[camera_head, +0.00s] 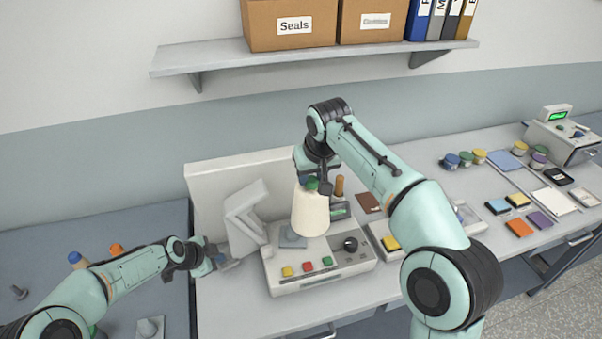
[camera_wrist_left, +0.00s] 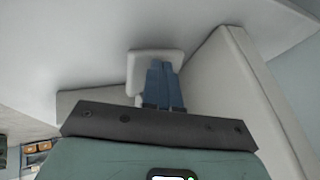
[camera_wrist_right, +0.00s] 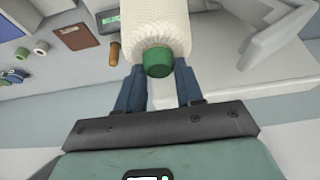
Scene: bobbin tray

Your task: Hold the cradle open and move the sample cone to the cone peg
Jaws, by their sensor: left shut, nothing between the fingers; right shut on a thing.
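The sample cone (camera_head: 311,212) is cream with a green tip (camera_wrist_right: 158,62). My right gripper (camera_head: 314,186) is shut on its tip from above, fingers either side in the right wrist view. The cone hangs upright over the machine (camera_head: 330,268); whether its base touches anything is unclear. The grey V-shaped cradle (camera_head: 240,222) stands left of the cone. My left gripper (camera_head: 230,262) is shut and empty by the cradle's lower end. In the left wrist view its fingers (camera_wrist_left: 165,85) overlap a pale tab (camera_wrist_left: 140,62); contact is unclear. A grey plate with a short peg (camera_head: 150,327) lies front left.
A grey block (camera_head: 292,239) sits on the machine beside the cone's base. A pale panel (camera_head: 205,195) rises behind the cradle. A wooden-topped peg (camera_head: 339,186) stands right of the cone. Tubs and coloured cards (camera_head: 519,228) lie right. A shelf (camera_head: 200,58) hangs above.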

